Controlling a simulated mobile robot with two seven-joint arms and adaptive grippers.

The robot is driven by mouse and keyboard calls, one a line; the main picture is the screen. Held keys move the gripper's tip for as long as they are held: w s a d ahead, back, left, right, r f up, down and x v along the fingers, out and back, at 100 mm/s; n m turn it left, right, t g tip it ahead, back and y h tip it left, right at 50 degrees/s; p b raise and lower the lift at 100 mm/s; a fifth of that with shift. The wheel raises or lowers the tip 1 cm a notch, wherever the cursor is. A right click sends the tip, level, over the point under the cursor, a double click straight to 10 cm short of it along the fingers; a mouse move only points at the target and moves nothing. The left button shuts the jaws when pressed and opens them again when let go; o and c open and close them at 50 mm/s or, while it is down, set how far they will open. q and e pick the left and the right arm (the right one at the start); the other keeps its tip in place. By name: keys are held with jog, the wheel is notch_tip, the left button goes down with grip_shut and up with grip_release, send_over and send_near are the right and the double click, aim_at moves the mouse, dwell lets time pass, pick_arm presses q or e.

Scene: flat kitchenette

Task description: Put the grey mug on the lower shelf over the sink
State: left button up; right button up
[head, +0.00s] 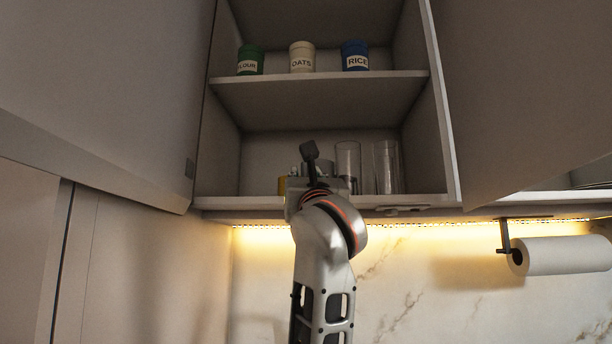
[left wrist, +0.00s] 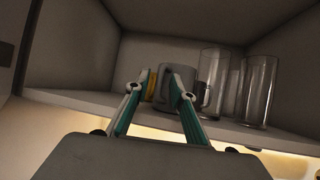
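The grey mug (left wrist: 180,74) stands upright on the lower shelf (left wrist: 95,101) of the open cabinet, its handle to the right in the left wrist view. In the head view it is mostly hidden behind my left gripper (head: 312,165). In the left wrist view my left gripper (left wrist: 159,76) has its fingers apart, with a gap between the tips. The right finger crosses in front of the mug, and I cannot tell whether it touches it. My right gripper is in neither view.
A yellow object (left wrist: 151,85) is just left of the mug. Clear glasses (head: 386,166) stand to the right on the same shelf. Labelled canisters (head: 302,57) are on the shelf above. Open cabinet doors flank both sides; a paper towel roll (head: 565,255) hangs at right.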

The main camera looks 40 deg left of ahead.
pick_arm(q)
jog(key=shift+d+r, duration=0.1)
jog(key=b+v, duration=0.1)
jog(key=v, duration=1.1)
dwell(0.4)
